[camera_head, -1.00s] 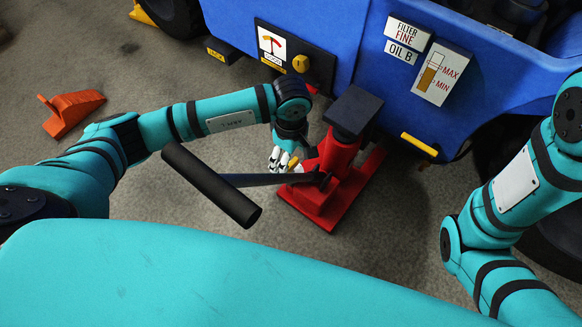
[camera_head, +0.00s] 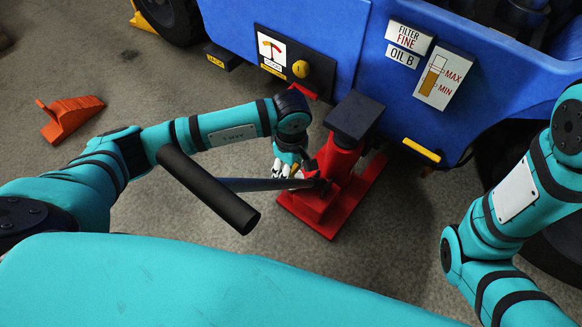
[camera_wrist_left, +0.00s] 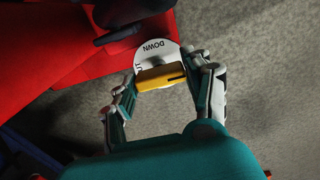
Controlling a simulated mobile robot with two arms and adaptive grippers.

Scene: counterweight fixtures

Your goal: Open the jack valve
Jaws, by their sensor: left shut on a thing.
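The red jack (camera_head: 332,185) with its dark square top pad (camera_head: 354,117) stands on the floor by the blue vehicle. Its valve has a yellow handle (camera_wrist_left: 162,76) on a white round plate (camera_wrist_left: 152,53) lettered DOWN, at the jack's side in the left wrist view. My left gripper (camera_head: 287,169) is at the near left side of the jack. In the left wrist view, its fingers (camera_wrist_left: 164,82) are shut on the yellow handle, one on each side. In the head view, the fingers mostly hide the handle. My right gripper is outside the views.
The jack's long lever with a black grip (camera_head: 208,188) extends left, close to my left arm. The blue vehicle (camera_head: 330,40) borders the far side. An orange wedge (camera_head: 70,117) lies on the floor at left. Floor right of the jack is clear.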

